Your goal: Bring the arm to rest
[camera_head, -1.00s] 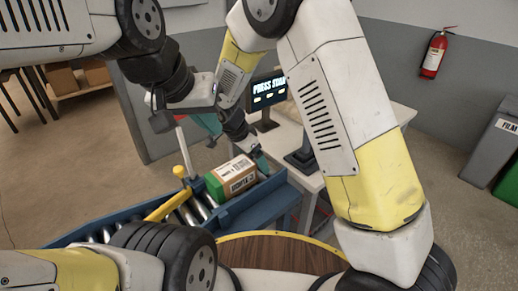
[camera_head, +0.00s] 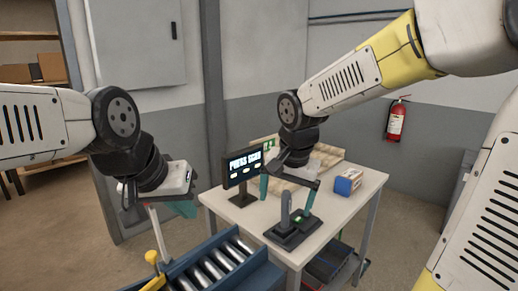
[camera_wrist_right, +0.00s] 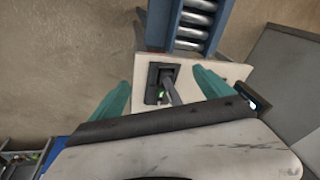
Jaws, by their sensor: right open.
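My right arm reaches in from the upper right in the head view. My right gripper (camera_head: 285,203) is open and empty above the white table (camera_head: 222,205), its teal fingers apart. A dark handheld device (camera_head: 285,208) stands in a black dock (camera_head: 294,236) just in front of and below it. In the right wrist view, the dock (camera_wrist_right: 154,88) shows between the open fingers (camera_wrist_right: 162,82). My left gripper (camera_head: 165,208) hangs left of the table, above the conveyor's far left side. Its fingers are partly hidden, so its opening is unclear.
A screen (camera_head: 243,166) stands on the table's left side. A small blue box (camera_head: 348,181) and a tan tray (camera_head: 325,156) are also on it. The roller conveyor (camera_head: 215,263) is in front, its visible rollers bare. A fire extinguisher (camera_head: 396,120) hangs on the wall.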

